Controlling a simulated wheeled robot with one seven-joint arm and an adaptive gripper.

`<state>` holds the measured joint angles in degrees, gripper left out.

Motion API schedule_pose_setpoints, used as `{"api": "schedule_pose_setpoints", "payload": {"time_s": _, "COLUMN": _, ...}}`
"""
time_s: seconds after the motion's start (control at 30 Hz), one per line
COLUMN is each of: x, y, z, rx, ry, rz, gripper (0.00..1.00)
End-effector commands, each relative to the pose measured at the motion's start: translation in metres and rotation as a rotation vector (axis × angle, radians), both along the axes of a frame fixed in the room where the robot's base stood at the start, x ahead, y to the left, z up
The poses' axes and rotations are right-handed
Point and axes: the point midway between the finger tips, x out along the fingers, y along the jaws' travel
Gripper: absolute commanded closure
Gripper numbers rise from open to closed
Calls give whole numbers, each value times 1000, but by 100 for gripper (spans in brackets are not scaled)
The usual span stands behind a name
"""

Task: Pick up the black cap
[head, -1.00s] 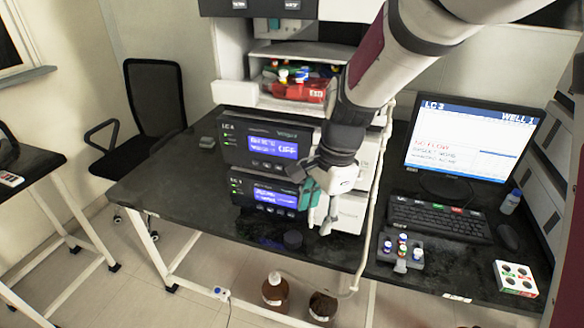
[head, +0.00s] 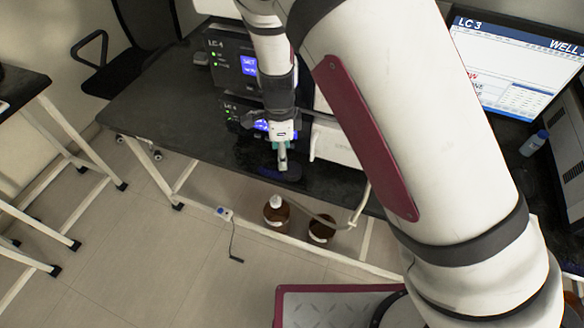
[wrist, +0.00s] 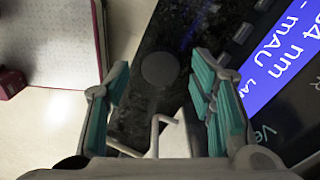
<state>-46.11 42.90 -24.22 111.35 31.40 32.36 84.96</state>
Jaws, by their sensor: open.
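The black cap (wrist: 160,69) shows in the wrist view as a dark round disc on the black speckled bench, beyond and between my fingertips. In the head view the cap (head: 292,173) is a faint dark shape near the bench's front edge, partly hidden by my gripper (head: 282,165). My gripper points down over the bench in front of the lower LC unit. In the wrist view my gripper (wrist: 162,95) is open, its teal pads wide apart with nothing held between them. The gap in height between fingertips and cap is hard to tell.
Stacked LC units (head: 245,110) with lit screens stand just behind the cap; a display (wrist: 270,60) is close on the right in the wrist view. Brown bottles (head: 276,212) stand below the bench edge, near a pale hose (head: 358,205). The bench's left part (head: 160,110) is clear.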

Motion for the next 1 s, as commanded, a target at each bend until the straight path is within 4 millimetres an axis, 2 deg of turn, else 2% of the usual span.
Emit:
{"api": "schedule_pose_setpoints", "payload": {"time_s": 0.1, "x": 0, "y": 0, "z": -16, "rx": 0, "ry": 1, "rz": 2, "gripper": 50}}
{"api": "schedule_pose_setpoints", "payload": {"time_s": 0.37, "x": 0, "y": -1, "z": -35, "rx": 0, "ry": 2, "rz": 0, "gripper": 50}}
{"api": "schedule_pose_setpoints", "payload": {"time_s": 0.63, "x": 2, "y": -2, "z": -71, "rx": 0, "ry": 1, "rz": 2, "gripper": 50}}
{"api": "schedule_pose_setpoints", "payload": {"time_s": 0.93, "x": 2, "y": -1, "z": -76, "rx": 1, "ry": -1, "rz": 3, "gripper": 50}}
{"api": "schedule_pose_setpoints", "payload": {"time_s": 0.97, "x": 2, "y": -1, "z": -76, "rx": 1, "ry": -1, "rz": 3, "gripper": 52}}
{"api": "schedule_pose_setpoints", "payload": {"time_s": 1.0, "x": 2, "y": -1, "z": -76, "rx": 1, "ry": -1, "rz": 2, "gripper": 61}}
